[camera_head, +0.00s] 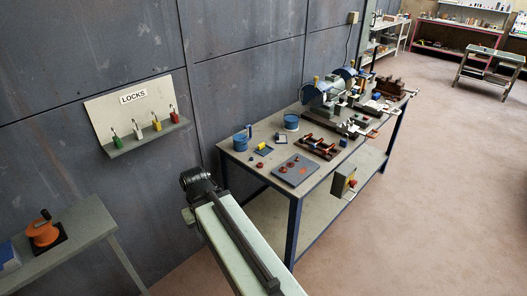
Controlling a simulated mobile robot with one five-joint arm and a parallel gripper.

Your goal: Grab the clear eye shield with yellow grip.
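A small flat blue-grey piece with a yellow block on it (262,147) lies on the workbench top (240,160), between two blue cups. It looks like the eye shield with the yellow grip, but it is too small to tell whether the plate is clear. A pale arm link of mine reaches up from the bottom of the view to the left of the workbench. A dark rounded part at its far end (195,180) seems to be my gripper. It is apart from the yellow-gripped piece. Its fingers cannot be made out.
A bench grinder (328,92) stands farther back, with small yellow parts near it. A grey plate with red knobs (296,169) and a dark tray (320,146) lie near the front. A lock board (135,112) hangs on the wall.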

